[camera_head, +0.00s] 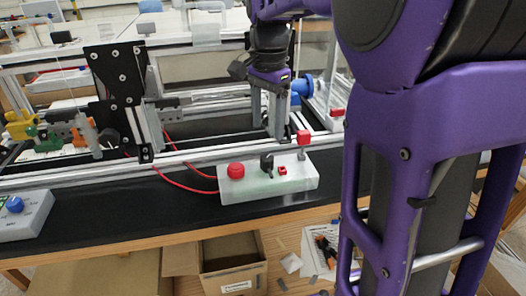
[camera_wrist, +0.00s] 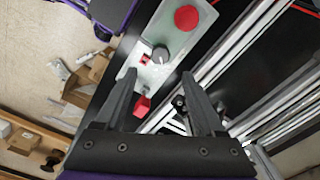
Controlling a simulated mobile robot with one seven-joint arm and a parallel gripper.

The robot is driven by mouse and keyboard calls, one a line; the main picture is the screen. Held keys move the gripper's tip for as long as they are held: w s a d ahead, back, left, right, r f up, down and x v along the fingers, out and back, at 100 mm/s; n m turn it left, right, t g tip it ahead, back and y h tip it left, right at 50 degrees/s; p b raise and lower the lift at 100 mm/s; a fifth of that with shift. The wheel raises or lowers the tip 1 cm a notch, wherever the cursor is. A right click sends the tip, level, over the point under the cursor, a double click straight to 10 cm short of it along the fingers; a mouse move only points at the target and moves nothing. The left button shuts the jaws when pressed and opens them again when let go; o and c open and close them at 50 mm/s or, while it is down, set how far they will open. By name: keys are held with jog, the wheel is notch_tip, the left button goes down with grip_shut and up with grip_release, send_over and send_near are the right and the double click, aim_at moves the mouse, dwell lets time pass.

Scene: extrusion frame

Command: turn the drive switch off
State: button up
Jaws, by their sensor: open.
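A pale control box (camera_head: 250,186) lies on the black bench top in front of the metal rails. It carries a round red button (camera_head: 235,170), a dark upright knob (camera_head: 267,163), a small red switch (camera_head: 282,170) and a red block on a stem (camera_head: 303,138). No label shows which of these is the drive switch. In the wrist view the knob (camera_wrist: 160,54) and small red switch (camera_wrist: 146,59) lie just beyond the fingertips, and the red block (camera_wrist: 143,105) is between the fingers. My gripper (camera_head: 267,132) is open, pointing down above the box; contact cannot be judged.
Metal rails (camera_head: 190,157) run behind the box, with a black bracket assembly (camera_head: 120,85) at left. Red cables (camera_head: 185,187) run to the box. Another box with a blue button (camera_head: 15,205) sits at far left. Cardboard boxes (camera_head: 230,265) stand below the bench edge.

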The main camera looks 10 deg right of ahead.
aim_at(267, 157)
notch_tip(267, 157, down, 9)
jog(key=shift+r+b, duration=0.2)
jog(key=shift+b, duration=0.55)
grip_shut()
